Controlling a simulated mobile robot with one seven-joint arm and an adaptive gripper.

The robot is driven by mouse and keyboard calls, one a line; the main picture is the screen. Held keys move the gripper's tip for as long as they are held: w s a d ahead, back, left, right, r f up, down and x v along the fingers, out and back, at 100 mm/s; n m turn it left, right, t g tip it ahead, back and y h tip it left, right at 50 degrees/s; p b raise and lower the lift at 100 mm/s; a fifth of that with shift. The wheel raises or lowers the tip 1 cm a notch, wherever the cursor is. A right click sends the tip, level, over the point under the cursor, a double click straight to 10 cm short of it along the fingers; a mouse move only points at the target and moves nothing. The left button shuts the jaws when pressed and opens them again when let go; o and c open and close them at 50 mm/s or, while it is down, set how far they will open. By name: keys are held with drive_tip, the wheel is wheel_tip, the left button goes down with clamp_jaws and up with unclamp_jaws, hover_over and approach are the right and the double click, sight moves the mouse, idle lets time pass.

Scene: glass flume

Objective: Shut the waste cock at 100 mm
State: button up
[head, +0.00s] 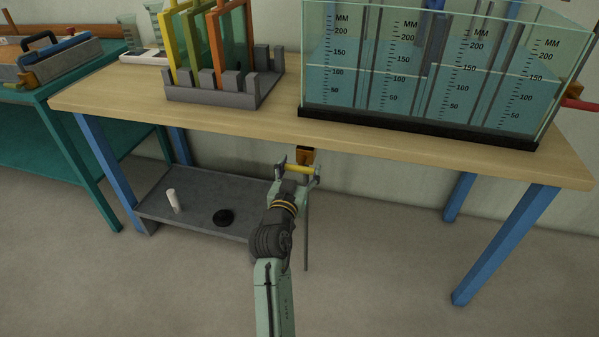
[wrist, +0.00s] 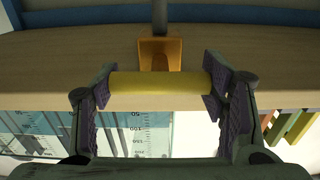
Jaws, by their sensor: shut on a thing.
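The waste cock has an orange-brown body (head: 305,154) under the front edge of the wooden bench, with a yellow bar handle (head: 299,169) lying crosswise. In the wrist view the body (wrist: 160,55) is behind the handle (wrist: 160,85). My gripper (head: 297,174) is shut on the handle, with a finger pad at each end of it in the wrist view (wrist: 160,88). The glass tank (head: 420,118) stands on the bench above with blue water (head: 345,85) in it. On its left-hand scales the front water line appears a little above the 100 mark.
The bench top (head: 120,92) overhangs the cock. A thin grey pipe (head: 306,235) runs down below it. A grey rack (head: 215,95) holds coloured frames. A low shelf (head: 195,205) carries a white cylinder (head: 173,201) and a black disc (head: 223,217). The floor at right is clear.

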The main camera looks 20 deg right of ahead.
drive_tip(key=o, duration=1.2)
drive_tip(key=shift+c, duration=0.2)
drive_tip(key=v, duration=1.2)
